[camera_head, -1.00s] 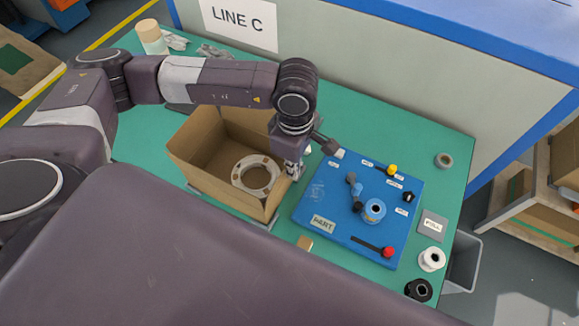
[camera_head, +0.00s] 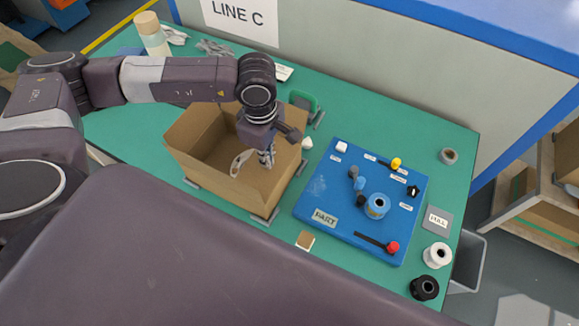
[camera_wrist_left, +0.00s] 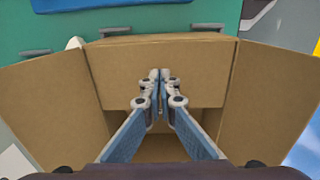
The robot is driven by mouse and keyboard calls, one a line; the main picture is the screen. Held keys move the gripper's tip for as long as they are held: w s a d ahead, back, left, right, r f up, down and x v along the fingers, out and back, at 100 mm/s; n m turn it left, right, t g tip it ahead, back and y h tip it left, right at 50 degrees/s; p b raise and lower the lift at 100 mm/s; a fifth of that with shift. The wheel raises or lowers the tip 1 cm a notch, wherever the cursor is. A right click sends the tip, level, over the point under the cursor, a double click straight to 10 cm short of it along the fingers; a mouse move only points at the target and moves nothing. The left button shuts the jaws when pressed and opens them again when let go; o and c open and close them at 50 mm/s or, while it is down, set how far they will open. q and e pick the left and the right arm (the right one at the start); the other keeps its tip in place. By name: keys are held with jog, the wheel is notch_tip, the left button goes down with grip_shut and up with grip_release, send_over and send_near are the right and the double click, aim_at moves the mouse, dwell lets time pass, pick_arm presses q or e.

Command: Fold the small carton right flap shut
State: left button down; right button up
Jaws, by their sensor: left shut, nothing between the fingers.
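The small brown carton (camera_head: 190,165) stands on the green table, open at the top. Its panels stand up or lean outward. In the left wrist view a middle panel (camera_wrist_left: 200,75) lies ahead, with panels spreading to the left (camera_wrist_left: 50,115) and right (camera_wrist_left: 262,105). I cannot tell from this which is the right flap. My left gripper (camera_head: 267,160) is shut and empty, pointing down over the right part of the carton opening. Its fingertips (camera_wrist_left: 159,78) meet in front of the middle panel; contact is unclear. A pale curved piece (camera_head: 239,162) shows beside the gripper, partly hidden.
Right of the carton lies a blue board (camera_head: 330,200) with knobs and a blue spool. White (camera_head: 437,255) and black (camera_head: 424,287) spools sit at the table's right end. A small block (camera_head: 305,240) lies in front.

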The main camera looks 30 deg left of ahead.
pick_arm(q)
jog(key=shift+s+d+f, duration=0.1)
jog(key=shift+s+f, duration=0.35)
jog(key=shift+f, duration=0.25)
notch_tip(320, 180, up, 10)
jog(key=w+p, duration=0.1)
jog(key=p, duration=0.4)
jog(key=shift+r, duration=0.1)
